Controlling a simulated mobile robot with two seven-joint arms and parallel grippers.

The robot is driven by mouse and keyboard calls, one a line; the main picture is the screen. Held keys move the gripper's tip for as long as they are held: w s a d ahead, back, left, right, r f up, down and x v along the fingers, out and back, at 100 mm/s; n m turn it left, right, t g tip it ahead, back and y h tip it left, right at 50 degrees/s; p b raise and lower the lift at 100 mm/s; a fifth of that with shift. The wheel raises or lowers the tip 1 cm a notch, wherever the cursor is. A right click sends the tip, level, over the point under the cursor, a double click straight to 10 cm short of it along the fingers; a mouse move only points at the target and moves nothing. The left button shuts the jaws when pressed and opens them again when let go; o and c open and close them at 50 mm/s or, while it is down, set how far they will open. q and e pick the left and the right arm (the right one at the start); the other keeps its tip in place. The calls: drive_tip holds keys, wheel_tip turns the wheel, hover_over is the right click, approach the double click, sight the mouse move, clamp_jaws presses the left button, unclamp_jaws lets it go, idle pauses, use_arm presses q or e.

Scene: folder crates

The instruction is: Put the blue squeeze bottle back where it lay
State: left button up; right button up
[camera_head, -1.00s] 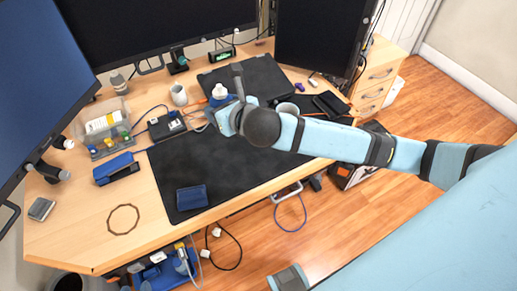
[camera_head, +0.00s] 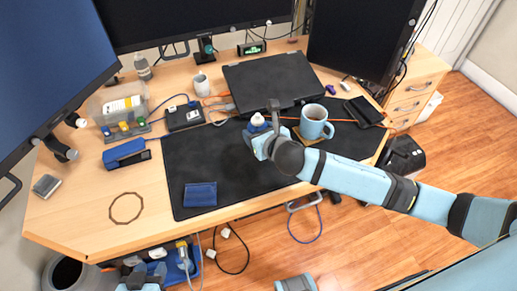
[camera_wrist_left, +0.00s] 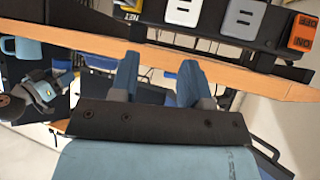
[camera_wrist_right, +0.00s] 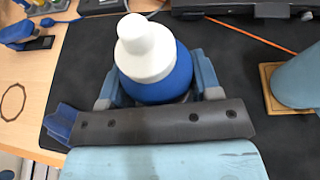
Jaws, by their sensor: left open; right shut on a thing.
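The blue squeeze bottle (camera_head: 257,119), with its white cap, is upright in my right gripper (camera_head: 259,135), over the black desk mat. In the right wrist view the bottle (camera_wrist_right: 150,60) stands between the two fingers of my right gripper (camera_wrist_right: 158,92), which are shut on it. Its base is hidden, so I cannot tell whether it touches the mat. My left gripper (camera_wrist_left: 157,75) is open and empty, low by the front edge of the desk. It is at the bottom left of the head view.
A light-blue mug (camera_head: 314,122) on a coaster stands right of the bottle. A closed laptop (camera_head: 272,80) lies behind it. A blue wallet (camera_head: 200,194) lies on the mat's front left, and a stapler (camera_head: 125,153) left of the mat. The mat's middle (camera_head: 215,155) is clear.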

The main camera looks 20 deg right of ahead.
drive_tip(key=shift+f, duration=0.95)
wheel_tip(320, 180, down, 4)
drive_tip(key=shift+f+b, duration=0.1)
drive_tip(key=shift+b, duration=0.55)
use_arm(q)
drive_tip(key=shift+w+d+f, duration=0.1)
drive_tip(key=shift+w+d, duration=0.05)
drive_tip(key=shift+d, duration=0.05)
use_arm(e)
drive_tip(key=shift+f, duration=0.2)
drive_tip(key=o, duration=1)
drive_tip(key=shift+r, duration=0.1)
